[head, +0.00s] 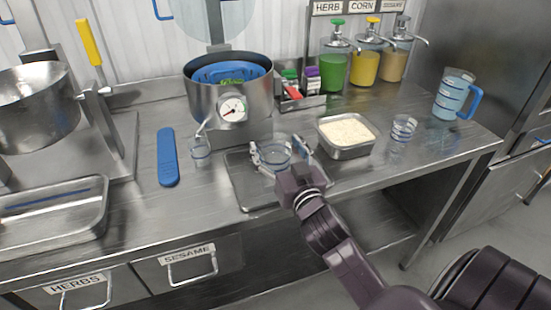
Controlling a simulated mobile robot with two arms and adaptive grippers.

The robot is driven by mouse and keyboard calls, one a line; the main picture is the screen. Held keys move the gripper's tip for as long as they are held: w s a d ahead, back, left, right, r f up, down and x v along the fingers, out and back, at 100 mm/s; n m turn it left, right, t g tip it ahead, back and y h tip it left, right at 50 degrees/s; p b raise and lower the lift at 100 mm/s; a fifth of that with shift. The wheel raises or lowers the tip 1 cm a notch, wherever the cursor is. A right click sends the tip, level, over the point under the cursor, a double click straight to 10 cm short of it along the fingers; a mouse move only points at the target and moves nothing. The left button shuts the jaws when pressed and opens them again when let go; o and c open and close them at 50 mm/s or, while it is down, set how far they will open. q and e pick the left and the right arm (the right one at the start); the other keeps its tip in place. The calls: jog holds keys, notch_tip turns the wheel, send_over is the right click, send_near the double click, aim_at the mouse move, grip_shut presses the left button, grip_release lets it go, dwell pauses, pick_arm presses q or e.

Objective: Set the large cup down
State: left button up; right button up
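A clear cup with blue markings, the large cup (275,156), is over the dark flat tray (252,192) in the middle of the counter. It looks upright. My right gripper (276,150) reaches in from the lower right, with one finger on each side of the cup, close against its wall. Whether the cup's base touches the tray is hidden by the gripper. My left gripper is out of view.
A smaller clear cup (200,149) stands left of the tray, another (403,129) to the right. A metal pan of rice (347,151) sits right of the gripper. Behind are a pot with a dial (228,92) and a blue-handled jug (453,97). A blue utensil (167,157) lies left.

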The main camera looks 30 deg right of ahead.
jog(key=c, duration=1.2)
jog(key=shift+o, duration=0.2)
jog(key=shift+r, duration=0.15)
notch_tip(320, 180, up, 20)
jog(key=p, duration=0.4)
